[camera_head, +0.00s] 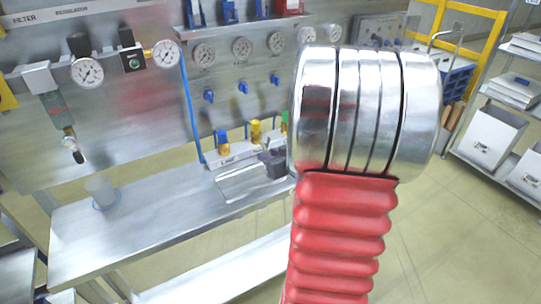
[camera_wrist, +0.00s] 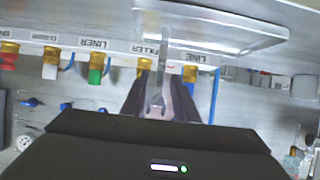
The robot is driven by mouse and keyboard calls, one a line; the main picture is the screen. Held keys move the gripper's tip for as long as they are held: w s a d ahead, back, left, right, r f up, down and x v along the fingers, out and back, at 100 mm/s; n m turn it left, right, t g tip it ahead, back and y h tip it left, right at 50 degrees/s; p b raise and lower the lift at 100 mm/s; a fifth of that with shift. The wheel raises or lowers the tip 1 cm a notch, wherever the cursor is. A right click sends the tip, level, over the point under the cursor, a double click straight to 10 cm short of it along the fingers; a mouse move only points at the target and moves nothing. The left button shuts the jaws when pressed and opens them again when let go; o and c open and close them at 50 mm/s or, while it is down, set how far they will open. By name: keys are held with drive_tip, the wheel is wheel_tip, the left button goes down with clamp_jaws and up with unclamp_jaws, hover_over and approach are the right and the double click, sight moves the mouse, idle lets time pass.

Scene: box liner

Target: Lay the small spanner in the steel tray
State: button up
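The steel tray (camera_head: 233,189) lies on the bench below the row of fittings in the head view. It shows at the top of the wrist view (camera_wrist: 250,36). My gripper (camera_head: 275,160) is at the tray's right end, partly hidden behind my arm. In the wrist view, the dark fingers of my gripper (camera_wrist: 160,80) are on both sides of the small spanner (camera_wrist: 164,57) and appear shut on it. One forked end of the spanner is between the fingers. Its shank points up the picture and overlaps the tray; whether it touches the tray is not clear.
A labelled strip with coloured fittings (camera_head: 255,132) stands just behind the tray. A clear cup (camera_head: 101,191) stands on the left of the bench (camera_head: 150,225). The bench between cup and tray is clear. Gauges and blue valves cover the panel behind.

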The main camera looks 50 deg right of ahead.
drive_tip(key=shift+r, duration=0.1)
drive_tip(key=shift+s+r, duration=0.3)
drive_tip(key=shift+s, duration=0.1)
drive_tip(key=v, duration=1.1)
drive_tip(key=shift+a, duration=0.1)
idle(0.7)
drive_tip(key=w+a+r+n+h, duration=0.2)
drive_tip(key=w+a+r+n, duration=0.1)
drive_tip(key=w+a+r, duration=0.7)
drive_tip(key=s+a+f+g+y, duration=0.2)
drive_tip(key=s+a, duration=0.5)
drive_tip(key=a, duration=0.4)
drive_tip(key=s+a+f+g+y, duration=0.3)
drive_tip(key=s+a, duration=0.4)
drive_tip(key=a, duration=0.5)
drive_tip(key=shift+a+f+g+y, duration=0.15)
drive_tip(key=shift+f+g+y, duration=0.15)
drive_tip(key=shift+g, duration=0.6)
